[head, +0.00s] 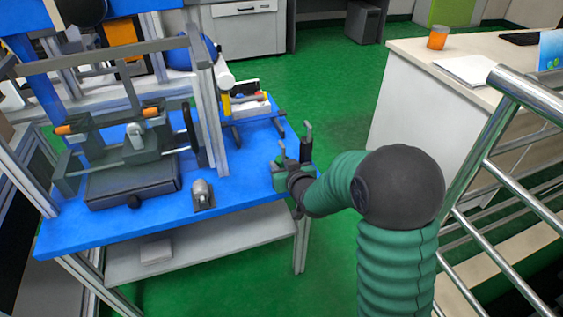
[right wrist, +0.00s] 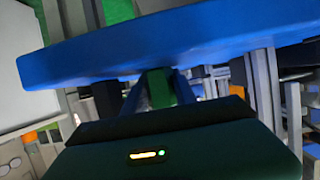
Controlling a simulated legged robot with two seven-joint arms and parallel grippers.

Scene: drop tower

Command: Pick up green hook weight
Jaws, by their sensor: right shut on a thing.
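The green hook weight (head: 281,184) is at the right end of the blue table in the head view. It is a green block, and a dark upright hook or post shows above it. My right gripper (head: 290,172) reaches it from the right and is shut on it, partly covering it. In the right wrist view the green block of the weight (right wrist: 158,88) shows between the fingers (right wrist: 158,96). I cannot tell whether the weight still touches the table. My left gripper is not in view.
The blue table (head: 240,180) carries the drop tower's metal frame (head: 205,95) and a dark grey base (head: 135,180). A small grey metal part (head: 203,195) stands near the front edge. A metal railing (head: 505,165) and white desk (head: 415,95) are on the right.

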